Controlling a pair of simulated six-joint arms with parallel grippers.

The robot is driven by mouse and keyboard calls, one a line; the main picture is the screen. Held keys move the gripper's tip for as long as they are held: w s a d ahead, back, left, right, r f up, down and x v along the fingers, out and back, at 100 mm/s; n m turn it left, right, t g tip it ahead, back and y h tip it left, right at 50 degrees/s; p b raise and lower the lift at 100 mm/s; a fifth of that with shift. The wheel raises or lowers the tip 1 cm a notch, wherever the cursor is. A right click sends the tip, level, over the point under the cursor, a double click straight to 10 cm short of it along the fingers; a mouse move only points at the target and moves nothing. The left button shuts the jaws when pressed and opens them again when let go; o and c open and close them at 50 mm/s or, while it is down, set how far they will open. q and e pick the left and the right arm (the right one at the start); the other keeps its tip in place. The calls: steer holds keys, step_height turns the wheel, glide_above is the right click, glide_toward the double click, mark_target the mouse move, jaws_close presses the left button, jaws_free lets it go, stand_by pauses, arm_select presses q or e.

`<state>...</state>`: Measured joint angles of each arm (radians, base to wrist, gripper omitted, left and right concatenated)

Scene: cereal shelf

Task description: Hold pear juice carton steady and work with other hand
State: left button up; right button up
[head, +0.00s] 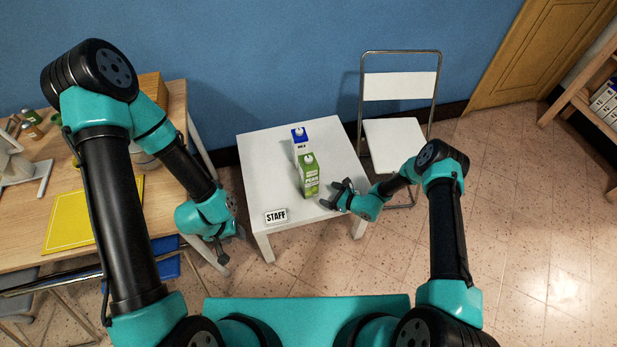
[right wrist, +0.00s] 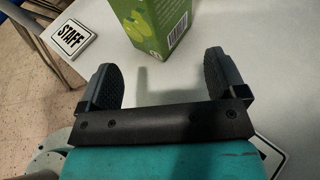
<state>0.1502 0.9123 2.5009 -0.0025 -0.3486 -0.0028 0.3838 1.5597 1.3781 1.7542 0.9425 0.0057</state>
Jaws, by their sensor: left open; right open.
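The green pear juice carton (head: 309,177) stands upright on the white table (head: 258,180). Its lower part shows in the right wrist view (right wrist: 160,22), just beyond the fingertips. My right gripper (head: 336,193) is open and empty, close to the carton's right side, with its two dark fingers pointing toward it; in the right wrist view (right wrist: 160,75) a gap shows between fingers and carton. My left gripper (head: 228,240) hangs off the table's left front, away from the carton; its fingers are only partly visible.
A blue and white milk carton (head: 299,141) stands right behind the pear juice. A STAFF sign (head: 276,216) lies at the table's front left. A white chair (head: 393,135) stands behind right. A wooden desk (head: 100,250) with a yellow mat (head: 95,217) is at left.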

mark_target(311, 187)
steer(key=shift+a, duration=0.1)
steer(key=shift+x, duration=4.95)
jaws_close()
steer(key=c, duration=1.7)
jaws_free()
steer(key=shift+c, duration=0.5)
jaws_free()
arm_select(q)
steer(key=shift+o, duration=0.4)
